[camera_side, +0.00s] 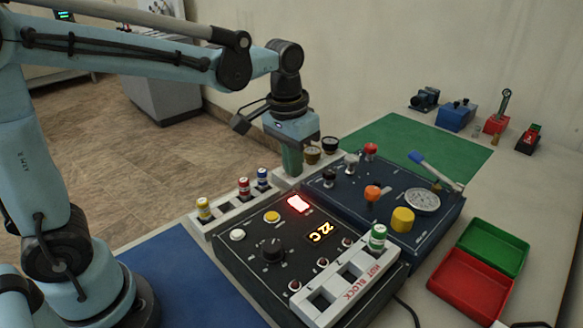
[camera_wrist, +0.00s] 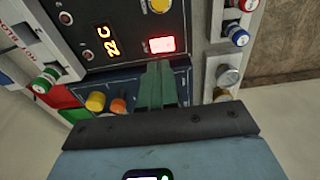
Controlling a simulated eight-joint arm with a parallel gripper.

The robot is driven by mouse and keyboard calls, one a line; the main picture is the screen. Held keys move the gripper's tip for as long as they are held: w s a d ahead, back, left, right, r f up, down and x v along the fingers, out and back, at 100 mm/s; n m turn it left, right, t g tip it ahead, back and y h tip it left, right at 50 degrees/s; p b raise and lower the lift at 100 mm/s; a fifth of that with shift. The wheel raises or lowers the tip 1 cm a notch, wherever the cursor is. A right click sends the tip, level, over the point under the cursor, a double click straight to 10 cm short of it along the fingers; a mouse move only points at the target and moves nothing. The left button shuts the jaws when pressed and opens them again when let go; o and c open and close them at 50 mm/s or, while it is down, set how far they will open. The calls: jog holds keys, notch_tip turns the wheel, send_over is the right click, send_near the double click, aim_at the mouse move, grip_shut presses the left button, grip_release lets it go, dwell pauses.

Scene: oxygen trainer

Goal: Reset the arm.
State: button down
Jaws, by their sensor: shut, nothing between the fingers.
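My gripper (camera_side: 292,165) points down behind the control panels, near the back end of the white vial rack. Its green fingers are together with nothing between them. In the wrist view the closed fingers (camera_wrist: 157,80) show in front of the dark blue panel, close to the lit red display. My arm reaches across from the left, bent at the elbow. How far the fingertips are from the rack and the panel edge is hard to tell.
A black panel (camera_side: 230,262) with buttons, a knob and a "22C" display holds a white heat block (camera_side: 322,297) with a green-capped vial (camera_side: 377,238). The blue panel (camera_side: 446,213) carries knobs, a lever and a gauge. Red (camera_side: 470,287) and green (camera_side: 493,247) trays lie right.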

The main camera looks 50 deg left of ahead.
jog(key=s+a+t, duration=0.4)
jog(key=s+t, duration=0.2)
jog(key=s, duration=0.2)
jog(key=shift+s+f, duration=0.4)
jog(key=shift+f, duration=0.05)
dwell(0.5)
